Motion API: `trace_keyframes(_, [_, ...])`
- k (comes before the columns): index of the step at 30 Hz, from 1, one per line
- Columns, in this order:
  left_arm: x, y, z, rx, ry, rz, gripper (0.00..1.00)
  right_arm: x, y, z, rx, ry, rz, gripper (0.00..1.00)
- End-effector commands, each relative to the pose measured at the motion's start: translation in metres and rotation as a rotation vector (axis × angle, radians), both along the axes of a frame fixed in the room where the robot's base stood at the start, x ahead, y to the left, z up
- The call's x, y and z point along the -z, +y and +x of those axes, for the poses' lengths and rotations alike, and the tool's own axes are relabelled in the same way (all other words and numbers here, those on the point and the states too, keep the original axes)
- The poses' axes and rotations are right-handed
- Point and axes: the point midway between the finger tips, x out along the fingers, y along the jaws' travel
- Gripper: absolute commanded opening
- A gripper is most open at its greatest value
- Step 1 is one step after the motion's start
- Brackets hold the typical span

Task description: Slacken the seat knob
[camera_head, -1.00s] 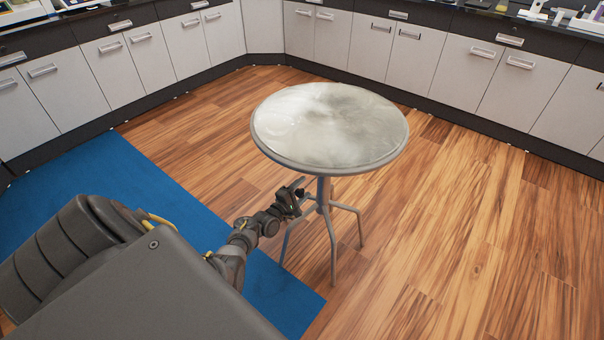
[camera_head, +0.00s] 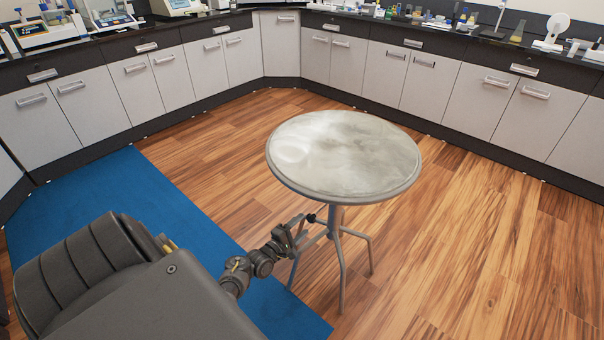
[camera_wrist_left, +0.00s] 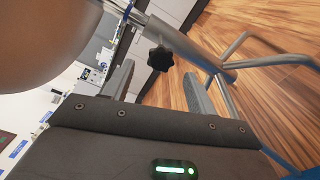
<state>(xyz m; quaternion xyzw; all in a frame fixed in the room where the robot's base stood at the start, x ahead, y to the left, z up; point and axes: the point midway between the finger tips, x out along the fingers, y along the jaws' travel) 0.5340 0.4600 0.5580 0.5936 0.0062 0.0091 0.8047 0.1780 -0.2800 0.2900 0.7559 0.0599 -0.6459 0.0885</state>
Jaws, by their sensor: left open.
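The stool has a round pale seat (camera_head: 345,155) on a grey post with splayed legs (camera_head: 345,265). The seat knob (camera_wrist_left: 160,58) is black and lobed, and sits on the side of the post just under the seat. It shows as a small dark spot in the head view (camera_head: 311,218). My left gripper (camera_head: 303,226) is below the seat's left edge, close to the knob. In the left wrist view the gripper (camera_wrist_left: 159,72) is open, with one finger on each side of the knob and a gap to both. Nothing is held. My right gripper is out of view.
White cabinets (camera_head: 340,60) with a dark counter, crowded with lab items, run along the back. A blue mat (camera_head: 110,205) lies at left. The wooden floor right of the stool is clear. The seat's underside (camera_wrist_left: 50,35) is close to the left gripper.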

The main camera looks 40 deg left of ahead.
Motion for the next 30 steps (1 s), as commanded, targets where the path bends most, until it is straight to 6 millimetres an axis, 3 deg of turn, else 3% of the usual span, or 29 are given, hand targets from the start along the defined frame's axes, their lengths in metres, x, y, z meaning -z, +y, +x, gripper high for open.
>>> trace_keyframes(12, [0.001,-0.001,0.0,0.004,0.01,0.016,0.57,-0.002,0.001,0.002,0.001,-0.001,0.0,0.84])
trace_keyframes(17, [0.012,-0.014,-0.008,0.067,0.141,0.245,0.57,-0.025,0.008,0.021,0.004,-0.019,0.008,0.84])
trace_keyframes(20, [0.022,-0.032,-0.023,0.16,0.3,0.548,0.57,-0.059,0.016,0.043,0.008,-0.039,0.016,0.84])
trace_keyframes(23, [0.026,-0.059,-0.05,0.289,0.471,0.887,0.57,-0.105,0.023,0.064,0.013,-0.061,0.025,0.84])
trace_keyframes(27, [0.013,-0.102,-0.101,0.509,0.657,1.276,0.57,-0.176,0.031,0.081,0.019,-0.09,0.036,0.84])
trace_keyframes(30, [-0.002,-0.129,-0.138,0.657,0.734,1.444,0.57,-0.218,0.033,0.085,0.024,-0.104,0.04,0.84])
